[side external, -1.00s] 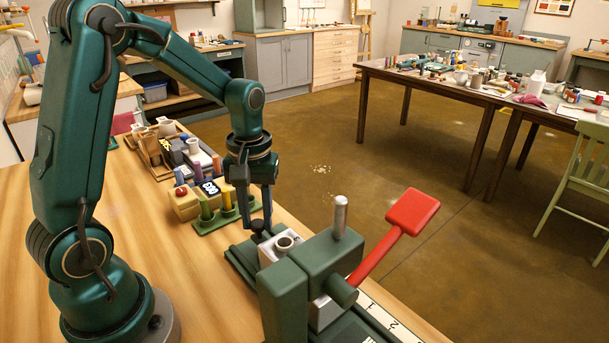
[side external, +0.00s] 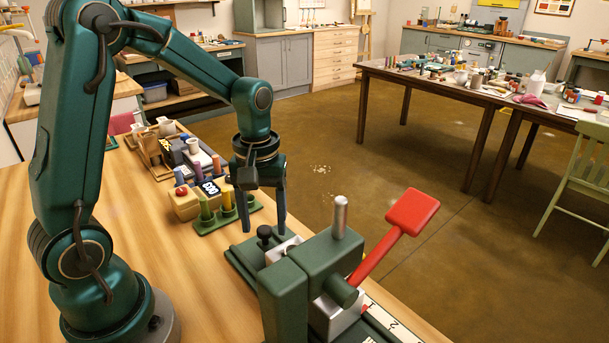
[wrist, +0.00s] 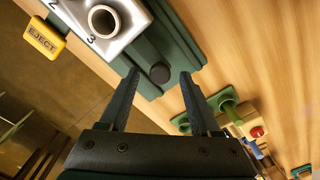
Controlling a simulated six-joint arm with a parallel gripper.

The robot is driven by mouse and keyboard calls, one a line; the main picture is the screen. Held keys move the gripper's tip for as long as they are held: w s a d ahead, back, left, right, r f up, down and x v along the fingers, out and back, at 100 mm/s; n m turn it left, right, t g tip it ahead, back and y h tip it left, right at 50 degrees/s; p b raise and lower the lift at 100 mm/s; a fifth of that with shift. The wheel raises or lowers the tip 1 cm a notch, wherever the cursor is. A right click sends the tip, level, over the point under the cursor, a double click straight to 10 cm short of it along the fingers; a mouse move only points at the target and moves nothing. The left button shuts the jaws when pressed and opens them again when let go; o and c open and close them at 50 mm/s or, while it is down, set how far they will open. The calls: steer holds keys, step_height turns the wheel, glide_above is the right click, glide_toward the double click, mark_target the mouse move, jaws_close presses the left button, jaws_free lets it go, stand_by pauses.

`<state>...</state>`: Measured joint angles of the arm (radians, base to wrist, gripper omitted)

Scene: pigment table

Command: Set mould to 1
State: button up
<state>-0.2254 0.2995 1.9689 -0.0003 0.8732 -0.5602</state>
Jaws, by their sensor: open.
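The silver mould (side external: 283,249) sits on a dark green rail (side external: 240,262) beside the green press (side external: 330,255). In the wrist view the mould (wrist: 128,18) shows a round open hole, with the digits 2 and 3 on its plate or beside it. A black round knob (side external: 264,232) stands on the rail end behind the mould. My gripper (side external: 265,231) is open over the knob. In the wrist view the knob (wrist: 160,74) appears between the spread fingertips of my gripper (wrist: 161,73), with a gap on each side. Contact cannot be told.
A red lever (side external: 400,228) sticks up right of the press. A white number strip (side external: 393,322) lies at the front. A yellow EJECT button (wrist: 43,37) shows in the wrist view. A green holder with coloured sticks (side external: 228,218) stands left of my gripper. The wooden table (side external: 130,240) is clear at left.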

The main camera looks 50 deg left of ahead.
steer(key=shift+r, duration=2.3)
steer(key=shift+d+r, duration=0.1)
steer(key=s+d+r+m+t, duration=0.4)
steer(key=s+d+m+t, duration=0.1)
steer(key=s+m, duration=0.4)
steer(key=shift+s+d+r+t, duration=0.2)
steer(key=shift+s+d+t, duration=0.05)
steer(key=shift+s+t, duration=0.1)
